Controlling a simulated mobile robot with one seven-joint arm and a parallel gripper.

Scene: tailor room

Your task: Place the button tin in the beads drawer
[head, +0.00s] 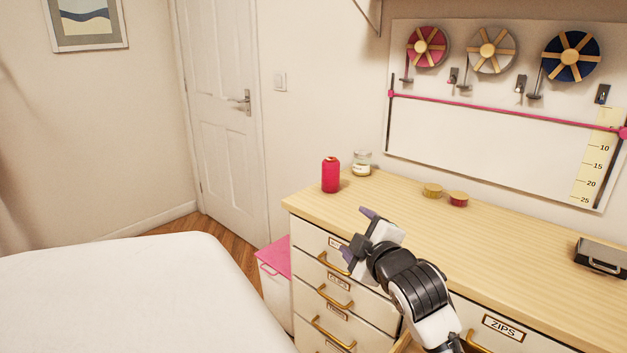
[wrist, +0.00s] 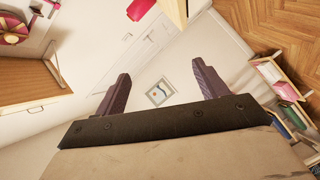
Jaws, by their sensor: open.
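Two small round tins stand on the dresser top in the head view, a yellow one (head: 433,190) and a red one with a gold lid (head: 458,199). I cannot tell which, if either, is the button tin. The drawers (head: 345,293) below have labels; only ZIPS (head: 503,327) reads clearly, and I cannot make out a beads label. My gripper (head: 354,232) is open and empty in front of the dresser's left front edge, left of the tins. Its spread fingers (wrist: 162,70) also show in the wrist view, with nothing between them.
A red spool or jar (head: 331,175) and a glass jar (head: 361,163) stand at the dresser's back left. A dark grey box (head: 601,256) sits at the right. A white bin with a pink lid (head: 272,258) stands beside the dresser. A white surface (head: 130,295) fills the lower left.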

